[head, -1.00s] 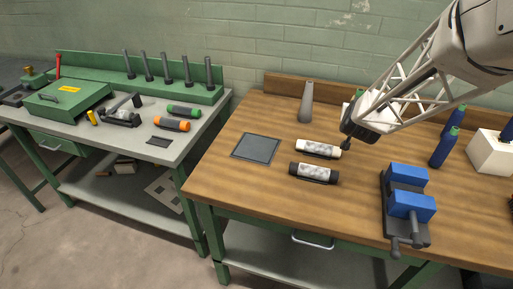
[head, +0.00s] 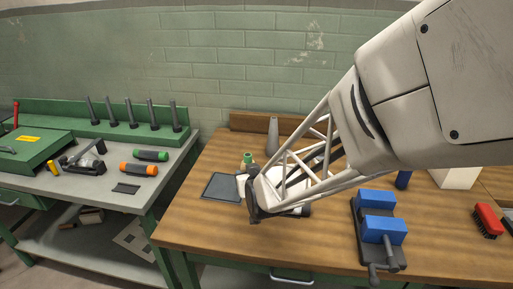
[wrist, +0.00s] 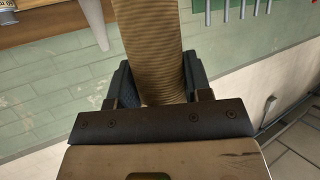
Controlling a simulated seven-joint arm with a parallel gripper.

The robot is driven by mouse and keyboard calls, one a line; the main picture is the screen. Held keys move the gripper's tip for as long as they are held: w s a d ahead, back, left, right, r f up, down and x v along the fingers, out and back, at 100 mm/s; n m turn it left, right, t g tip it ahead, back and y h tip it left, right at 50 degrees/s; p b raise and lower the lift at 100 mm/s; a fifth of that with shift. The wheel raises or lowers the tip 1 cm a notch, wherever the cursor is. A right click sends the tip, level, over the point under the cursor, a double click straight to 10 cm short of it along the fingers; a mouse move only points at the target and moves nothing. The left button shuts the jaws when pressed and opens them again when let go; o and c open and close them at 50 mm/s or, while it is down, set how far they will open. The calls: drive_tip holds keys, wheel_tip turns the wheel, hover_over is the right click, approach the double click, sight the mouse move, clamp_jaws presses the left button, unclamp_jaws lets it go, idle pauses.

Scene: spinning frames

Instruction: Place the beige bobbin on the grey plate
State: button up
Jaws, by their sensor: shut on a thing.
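The grey plate (head: 221,188) is a flat dark square on the wooden bench in the head view. My gripper (head: 252,196) is just right of it, over the bench, with its fingers largely hidden by my own arm. In the wrist view my gripper (wrist: 158,90) is shut on a ribbed tan cylinder, the beige bobbin (wrist: 150,45), which runs out of the top of the picture. In the head view a green-tipped, pale top (head: 248,160) shows above the gripper, apparently the held bobbin's. I cannot tell its height above the bench.
A dark-ended roll (head: 302,210) is partly hidden under my arm. A grey cone (head: 272,136) stands behind. A blue-jawed vise (head: 378,228) and a red brush (head: 487,220) are to the right. The bench left of the plate is clear.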

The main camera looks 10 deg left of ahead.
drive_tip(key=s+a, duration=0.2)
drive_tip(key=s, duration=0.1)
drive_tip(key=shift+a+f+n+y, duration=0.1)
drive_tip(key=shift+f+n+y, duration=0.1)
drive_tip(key=shift+n+y, duration=0.2)
drive_tip(key=w+a+f, duration=0.1)
drive_tip(key=w+a, duration=0.7)
drive_tip(key=w, duration=0.5)
drive_tip(key=shift+w+a+f, duration=0.2)
drive_tip(key=shift+w+f, duration=0.05)
drive_tip(key=shift+w, duration=0.1)
idle(0.3)
drive_tip(key=shift+f, duration=1.75)
drive_tip(key=shift+f, duration=0.15)
drive_tip(key=o, duration=1)
drive_tip(key=shift+c, duration=0.2)
